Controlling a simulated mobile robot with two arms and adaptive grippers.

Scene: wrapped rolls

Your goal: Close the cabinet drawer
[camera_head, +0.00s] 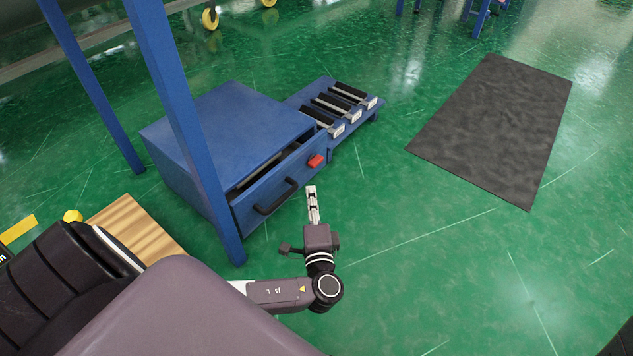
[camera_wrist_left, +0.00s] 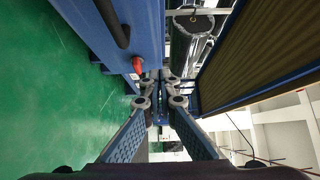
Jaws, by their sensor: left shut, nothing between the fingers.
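The blue cabinet (camera_head: 225,120) stands on the green floor left of centre in the head view. Its drawer (camera_head: 270,198) is partly pulled out, with a dark gap along its top edge. A black handle (camera_head: 277,197) and a red part (camera_head: 315,161) are on the drawer front. My left gripper (camera_head: 311,189) is shut and empty, just in front of the drawer front near its right part. In the left wrist view the shut fingers (camera_wrist_left: 160,80) point past the red part (camera_wrist_left: 138,65), with the black handle (camera_wrist_left: 112,22) at the upper left. My right gripper does not show.
A blue table leg (camera_head: 180,110) rises close in front of the cabinet's left part. A low blue rack (camera_head: 340,110) with black and silver pieces adjoins the cabinet's right side. A dark mat (camera_head: 497,125) lies at right. The floor between is clear.

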